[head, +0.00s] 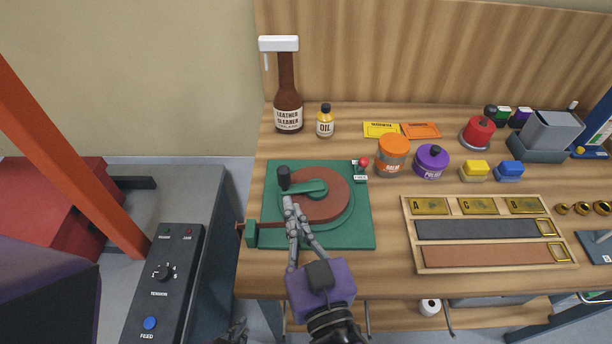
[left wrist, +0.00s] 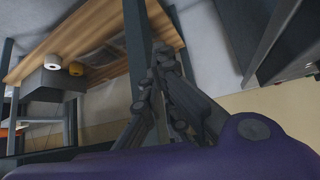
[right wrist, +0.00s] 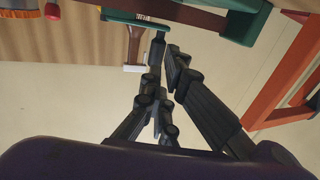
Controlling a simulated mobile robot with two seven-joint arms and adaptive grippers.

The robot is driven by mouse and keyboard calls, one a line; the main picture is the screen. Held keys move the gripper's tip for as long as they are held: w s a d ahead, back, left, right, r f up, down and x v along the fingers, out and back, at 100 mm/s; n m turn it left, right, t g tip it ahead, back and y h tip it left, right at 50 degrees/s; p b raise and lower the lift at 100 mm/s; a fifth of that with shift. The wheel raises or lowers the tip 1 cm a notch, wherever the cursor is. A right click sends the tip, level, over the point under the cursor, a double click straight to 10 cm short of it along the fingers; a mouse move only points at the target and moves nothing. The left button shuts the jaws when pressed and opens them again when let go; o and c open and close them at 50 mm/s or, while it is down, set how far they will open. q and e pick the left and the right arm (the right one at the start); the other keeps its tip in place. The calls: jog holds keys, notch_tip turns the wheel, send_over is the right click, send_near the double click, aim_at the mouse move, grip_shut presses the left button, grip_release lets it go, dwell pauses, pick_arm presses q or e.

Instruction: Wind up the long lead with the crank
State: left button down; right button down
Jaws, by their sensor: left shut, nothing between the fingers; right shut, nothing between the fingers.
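The winder's green base (head: 360,235) lies flat on the bench with a round brown disc (head: 335,203) on it; I cannot tell whether this is the coiled lead. A green crank arm (head: 308,188) lies across the disc, with an upright black knob (head: 284,178) at its left end. A short brown piece (head: 240,228) sticks out left of the green side block (head: 251,235). My right gripper (head: 291,204) is shut and empty, its fingertips just in front of the knob, which also shows near them in the right wrist view (right wrist: 157,46). My left gripper (head: 238,328) is shut and empty, low beside the bench front.
A small red-topped lever (head: 364,162) stands at the base's back right corner. A cleaner bottle (head: 288,115), an oil bottle (head: 325,122) and tins stand behind. A wooden tray (head: 409,235) lies right. A grey control console (head: 165,285) is left, beside an orange post (head: 75,155).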

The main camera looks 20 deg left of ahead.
aim_at(282, 182)
jog(key=p+x, duration=0.1)
jog(key=x, duration=0.3)
jog(key=shift+w+a+r, duration=0.1)
jog(key=shift+w+a, duration=0.05)
pick_arm(q)
jog(key=shift+s+d+r, duration=0.35)
jog(key=shift+d+r, duration=0.05)
pick_arm(e)
jog(key=shift+w+a, duration=0.3)
jog(key=shift+w, duration=0.15)
pick_arm(q)
jog(key=shift+a+f, duration=0.1)
jog(key=shift+a, duration=0.05)
pick_arm(e)
jog(key=shift+f, duration=0.2)
jog(key=shift+a+m+h+b, duration=0.1)
jog(key=shift+m+h+b, duration=0.2)
jog(key=shift+w+a+t, duration=0.1)
jog(key=shift+a+t, duration=0.05)
jog(key=shift+t, duration=0.15)
pick_arm(q)
jog(key=shift+s+a+f, duration=0.2)
jog(key=shift+a+f, duration=0.2)
jog(key=shift+a, duration=0.15)
pick_arm(e)
jog(key=shift+h, duration=0.3)
jog(key=shift+w+m, duration=0.1)
jog(key=shift+m, duration=0.2)
